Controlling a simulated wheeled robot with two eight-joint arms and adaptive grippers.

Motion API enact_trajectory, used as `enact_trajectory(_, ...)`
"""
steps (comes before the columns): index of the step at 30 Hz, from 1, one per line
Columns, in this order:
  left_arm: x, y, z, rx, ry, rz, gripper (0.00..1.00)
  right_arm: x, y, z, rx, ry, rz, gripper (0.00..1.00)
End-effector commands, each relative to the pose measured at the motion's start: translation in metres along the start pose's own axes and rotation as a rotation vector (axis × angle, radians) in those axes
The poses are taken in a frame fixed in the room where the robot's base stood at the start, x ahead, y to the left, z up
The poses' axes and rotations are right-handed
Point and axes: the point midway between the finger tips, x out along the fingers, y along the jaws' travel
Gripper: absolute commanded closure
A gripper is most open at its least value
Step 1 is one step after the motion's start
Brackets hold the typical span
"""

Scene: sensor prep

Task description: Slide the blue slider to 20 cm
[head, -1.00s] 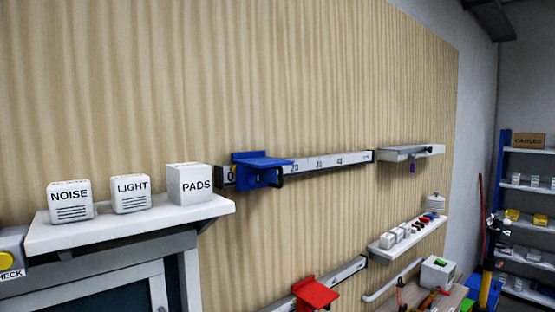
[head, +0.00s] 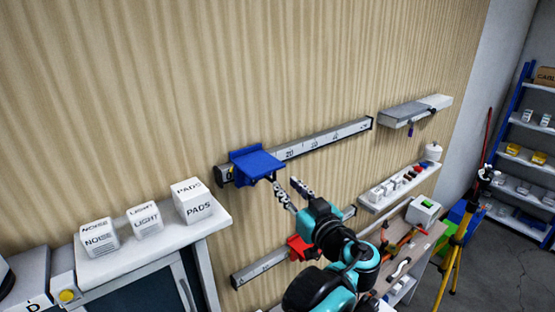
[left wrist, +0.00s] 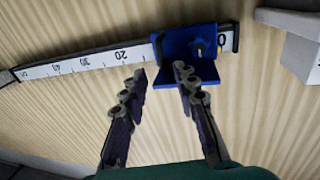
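The blue slider (head: 255,165) sits on the upper ruler rail (head: 325,139), near its 0 end at the left. The 20 mark shows just right of the slider, with 40 farther along. My left gripper (head: 288,184) is open, just below and right of the slider. In the left wrist view, my left gripper (left wrist: 160,72) has one finger in front of the blue slider (left wrist: 178,74) and the other beside it; whether they touch is unclear. My right gripper is not in view.
A lower rail with a red slider (head: 300,248) runs behind my left arm. A shelf (head: 150,246) with NOISE, LIGHT and PADS boxes (head: 193,201) stands at left. A grey wall bracket (head: 415,110) is beyond the upper rail's right end. The wall above the rail is bare.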

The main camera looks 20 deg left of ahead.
Motion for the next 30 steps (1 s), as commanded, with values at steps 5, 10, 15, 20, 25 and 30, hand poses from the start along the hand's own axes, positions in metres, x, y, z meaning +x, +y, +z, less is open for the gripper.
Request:
enact_trajectory(5,0.025,-0.001,0.0,-0.001,0.001,-0.004,0.71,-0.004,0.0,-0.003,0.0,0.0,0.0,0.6)
enact_trajectory(10,0.054,-0.001,0.0,0.0,0.0,-0.004,0.71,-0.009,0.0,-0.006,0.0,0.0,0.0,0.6)
enact_trajectory(15,0.071,-0.001,0.0,0.0,0.0,-0.003,0.71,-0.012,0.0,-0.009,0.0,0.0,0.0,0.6)
enact_trajectory(20,0.075,0.0,0.001,0.0,-0.001,0.0,0.71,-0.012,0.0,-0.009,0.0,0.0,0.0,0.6)
enact_trajectory(25,0.075,0.0,0.001,0.001,-0.001,0.0,0.71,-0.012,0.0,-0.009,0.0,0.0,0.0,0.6)
enact_trajectory(30,0.075,0.0,0.001,0.001,-0.001,0.0,1.0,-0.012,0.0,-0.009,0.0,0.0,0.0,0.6)
